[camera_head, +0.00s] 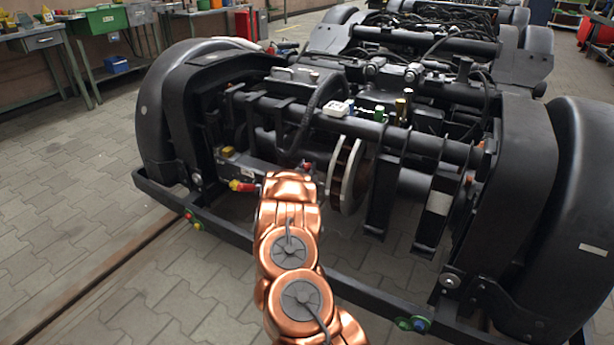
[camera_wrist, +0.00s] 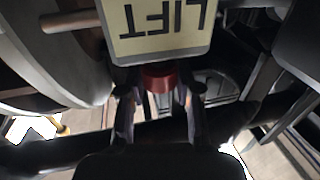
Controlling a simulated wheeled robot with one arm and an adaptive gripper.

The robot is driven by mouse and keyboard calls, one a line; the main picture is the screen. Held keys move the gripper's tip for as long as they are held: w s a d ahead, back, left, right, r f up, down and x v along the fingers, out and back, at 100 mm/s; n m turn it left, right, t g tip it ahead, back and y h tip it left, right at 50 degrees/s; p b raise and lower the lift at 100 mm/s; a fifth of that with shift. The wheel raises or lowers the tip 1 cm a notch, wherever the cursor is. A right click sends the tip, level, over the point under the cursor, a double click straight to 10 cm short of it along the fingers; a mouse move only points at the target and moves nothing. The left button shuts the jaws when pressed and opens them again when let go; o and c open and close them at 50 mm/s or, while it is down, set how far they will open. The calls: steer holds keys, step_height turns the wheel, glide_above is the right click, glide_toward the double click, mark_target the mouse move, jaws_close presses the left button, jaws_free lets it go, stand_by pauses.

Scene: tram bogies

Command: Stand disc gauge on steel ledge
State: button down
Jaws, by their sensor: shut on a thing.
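My gripper (camera_wrist: 160,96) shows in the wrist view with a dark finger on each side of a red round thing (camera_wrist: 160,78). It is shut on this red thing; I cannot tell for certain whether it is the disc gauge. Part of the red thing is hidden behind a cream plate marked LIFT (camera_wrist: 160,25). In the head view my copper arm reaches into the front of the bogie (camera_head: 265,105) and hides most of the gripper. A grey ledge (camera_head: 262,178) runs left of the arm's end; I cannot tell if it is the steel ledge.
A red and yellow item (camera_head: 242,187) lies left of my arm. A white box (camera_head: 337,108), a green item (camera_head: 379,113) and a brass cylinder (camera_head: 400,107) stand on the bogie. Pipes and a large disc (camera_head: 343,172) crowd the right. Open paving lies left.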

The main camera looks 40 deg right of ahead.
steer(key=shift+f+b, duration=0.95)
steer(key=shift+f, duration=0.65)
steer(key=shift+r, duration=0.1)
steer(key=c, duration=0.8)
jaws_free()
steer(key=shift+f, duration=0.2)
steer(key=shift+r, duration=0.15)
steer(key=p+v, duration=0.4)
steer(key=v, duration=0.8)
